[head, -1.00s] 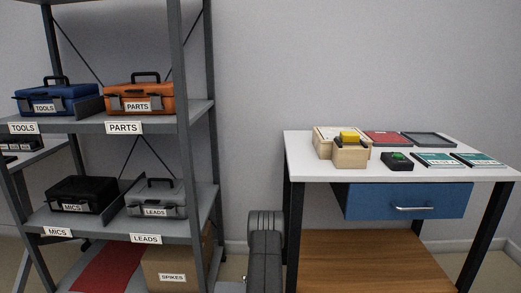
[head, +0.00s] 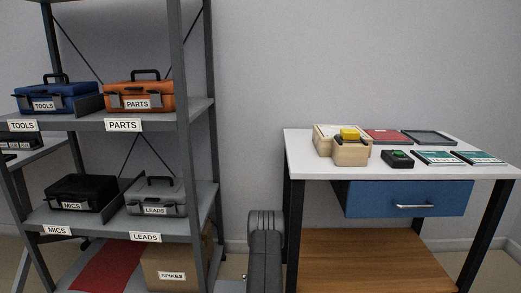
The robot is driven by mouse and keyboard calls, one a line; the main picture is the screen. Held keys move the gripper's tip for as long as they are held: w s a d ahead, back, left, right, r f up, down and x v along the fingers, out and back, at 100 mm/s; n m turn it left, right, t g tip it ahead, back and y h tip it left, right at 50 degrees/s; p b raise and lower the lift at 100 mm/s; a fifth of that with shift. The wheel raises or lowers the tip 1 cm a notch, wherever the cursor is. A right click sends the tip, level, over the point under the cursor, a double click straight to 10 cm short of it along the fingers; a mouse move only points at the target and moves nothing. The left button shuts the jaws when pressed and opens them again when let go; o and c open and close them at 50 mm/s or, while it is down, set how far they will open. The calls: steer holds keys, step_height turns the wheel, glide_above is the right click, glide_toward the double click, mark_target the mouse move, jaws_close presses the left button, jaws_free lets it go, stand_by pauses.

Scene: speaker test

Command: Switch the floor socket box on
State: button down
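I cannot make out a floor socket box for certain in the head view. The floor shows only in small patches between the shelf and the table. My gripper is not in view.
A grey shelf rack (head: 160,229) on the left holds labelled cases and a SPIKES carton (head: 172,256).

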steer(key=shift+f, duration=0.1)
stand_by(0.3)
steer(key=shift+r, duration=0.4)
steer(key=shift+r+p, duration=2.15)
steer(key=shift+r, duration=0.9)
